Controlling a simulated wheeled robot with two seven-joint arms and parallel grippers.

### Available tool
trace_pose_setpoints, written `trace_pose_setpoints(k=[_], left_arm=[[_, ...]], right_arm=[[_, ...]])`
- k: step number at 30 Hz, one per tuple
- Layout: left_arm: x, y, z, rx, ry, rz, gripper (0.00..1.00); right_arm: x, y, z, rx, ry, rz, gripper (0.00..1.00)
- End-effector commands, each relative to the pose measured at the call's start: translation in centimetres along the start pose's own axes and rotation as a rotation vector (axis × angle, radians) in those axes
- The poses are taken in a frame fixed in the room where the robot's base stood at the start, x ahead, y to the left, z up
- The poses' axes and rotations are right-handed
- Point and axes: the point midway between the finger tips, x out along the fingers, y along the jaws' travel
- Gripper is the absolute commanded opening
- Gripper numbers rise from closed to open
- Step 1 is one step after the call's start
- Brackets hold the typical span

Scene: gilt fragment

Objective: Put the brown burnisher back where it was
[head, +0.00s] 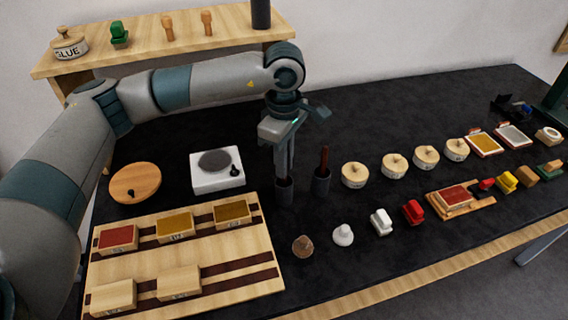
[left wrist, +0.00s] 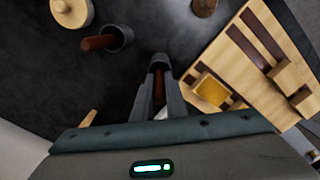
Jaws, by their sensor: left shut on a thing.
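My left gripper (head: 284,172) is shut on a brown-handled tool, which I take for the brown burnisher (left wrist: 159,86); the fingers hide most of it. The gripper points down directly above a dark grey cup (head: 284,192). This cup shows just beyond the fingertips in the left wrist view (left wrist: 158,62). The tool's lower end seems to be in the cup, but how deep I cannot tell. To the right stands a second dark cup (head: 321,186) with a red-brown handle (head: 323,160) sticking up from it, apart from my gripper. My right gripper is not in view.
A white device with a grey disc (head: 217,168) and a wooden rack of blocks (head: 225,281) are on the left. Several round lidded boxes (head: 354,174) stand to the right. Brown (head: 302,246) and white (head: 343,235) knobs are in front. The black tabletop behind the cups is clear.

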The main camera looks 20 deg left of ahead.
Motion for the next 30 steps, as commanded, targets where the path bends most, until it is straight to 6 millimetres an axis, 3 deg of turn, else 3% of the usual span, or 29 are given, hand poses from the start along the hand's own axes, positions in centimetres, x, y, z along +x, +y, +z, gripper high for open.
trace_pose_setpoints(k=[3, 7, 29, 30], left_arm=[[0.9, 0.0, 0.0, -0.001, -0.001, -0.001, 0.0], [1.3, 0.0, 0.0, 0.0, 0.0, 0.001, 0.0], [1.5, 0.0, 0.0, 0.0, -0.001, 0.001, 0.0], [1.5, 0.0, 0.0, 0.0, -0.001, 0.001, 0.14]], right_arm=[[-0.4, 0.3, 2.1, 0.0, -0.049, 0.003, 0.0], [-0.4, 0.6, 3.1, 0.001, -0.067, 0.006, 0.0], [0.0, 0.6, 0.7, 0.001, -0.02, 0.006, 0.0], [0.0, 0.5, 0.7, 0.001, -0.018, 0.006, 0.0]])
